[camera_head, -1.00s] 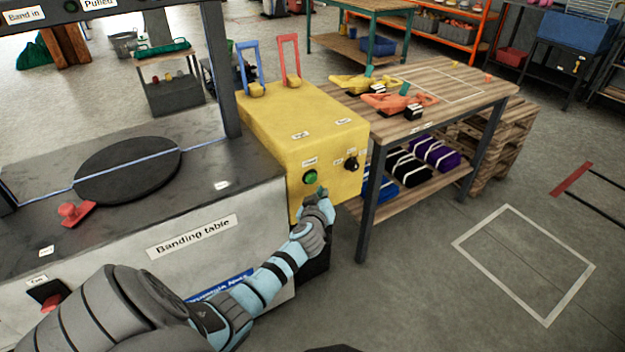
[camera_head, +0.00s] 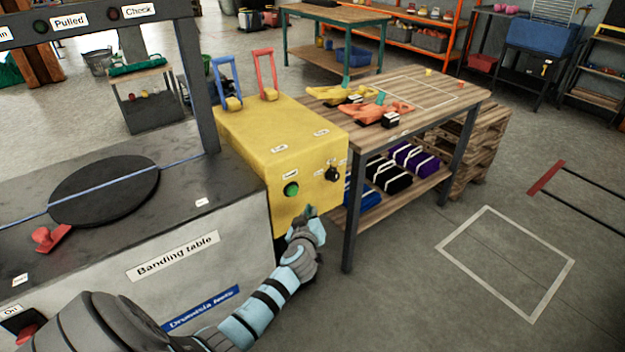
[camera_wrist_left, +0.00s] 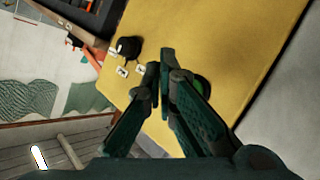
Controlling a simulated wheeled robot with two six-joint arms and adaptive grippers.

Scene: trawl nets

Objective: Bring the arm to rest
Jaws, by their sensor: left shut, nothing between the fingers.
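My left arm (camera_head: 262,308) reaches in from the lower left of the head view. Its gripper (camera_head: 308,213) is in front of the yellow box (camera_head: 283,137), low and right of the green button (camera_head: 291,189). In the left wrist view the gripper (camera_wrist_left: 164,76) has its two fingertips together with nothing between them. The yellow box face (camera_wrist_left: 215,40) lies beyond the fingers, and the green button (camera_wrist_left: 203,86) is partly hidden behind the right finger. Whether the fingertips touch the box I cannot tell. My right gripper is not in view.
The banding table (camera_head: 190,262) with a black disc (camera_head: 104,190) and red handle (camera_head: 52,238) stands on the left. A wooden bench (camera_head: 440,92) with yellow and orange tools stands right of the box.

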